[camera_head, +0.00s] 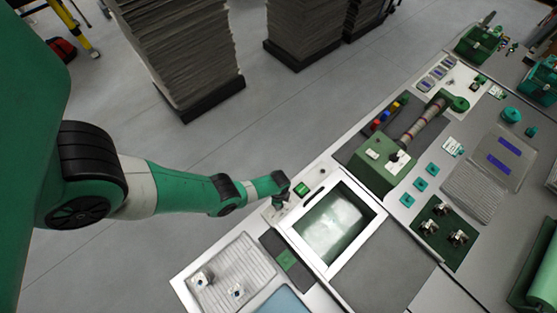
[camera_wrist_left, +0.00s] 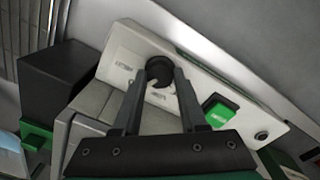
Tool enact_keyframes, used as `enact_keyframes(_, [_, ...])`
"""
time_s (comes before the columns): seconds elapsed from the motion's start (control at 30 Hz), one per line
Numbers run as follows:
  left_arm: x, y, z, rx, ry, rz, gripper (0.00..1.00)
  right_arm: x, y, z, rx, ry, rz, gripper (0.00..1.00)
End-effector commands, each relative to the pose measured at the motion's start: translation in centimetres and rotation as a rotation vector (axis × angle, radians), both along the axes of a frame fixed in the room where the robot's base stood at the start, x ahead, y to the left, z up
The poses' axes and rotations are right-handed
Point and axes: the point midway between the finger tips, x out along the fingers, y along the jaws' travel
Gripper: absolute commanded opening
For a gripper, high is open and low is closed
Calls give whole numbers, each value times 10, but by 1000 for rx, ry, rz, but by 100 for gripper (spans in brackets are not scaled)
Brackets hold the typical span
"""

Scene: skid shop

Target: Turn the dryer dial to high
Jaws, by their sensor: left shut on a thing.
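The dryer dial (camera_wrist_left: 158,70) is a dark round knob on a white control panel (camera_wrist_left: 205,82) in the left wrist view. My left gripper (camera_wrist_left: 160,84) is shut on it, one finger on each side. Small printed labels stand around the dial, too blurred to read, and the dial's setting cannot be told. In the head view my left gripper (camera_head: 281,206) is at the panel on the upper left end of the dryer (camera_head: 287,228), which has a pale window (camera_head: 334,226); the dial is hidden there. My right gripper is not in view.
A green button (camera_wrist_left: 220,113) and a small dark round knob (camera_wrist_left: 262,135) sit on the same panel. A ribbed tray (camera_head: 238,268) with small metal parts lies left of the dryer. A green machine with a roller (camera_head: 420,120) stands beyond. Dark stacks (camera_head: 180,45) stand on the floor.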

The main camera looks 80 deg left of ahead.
Motion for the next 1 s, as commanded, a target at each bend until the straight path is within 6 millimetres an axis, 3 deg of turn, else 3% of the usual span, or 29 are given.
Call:
enact_keyframes(0.5, [0, 0, -1, 2, 1, -433, 0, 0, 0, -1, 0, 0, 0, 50])
enact_keyframes(1.0, [-1, 0, -1, 2, 1, -582, 0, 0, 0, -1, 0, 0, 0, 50])
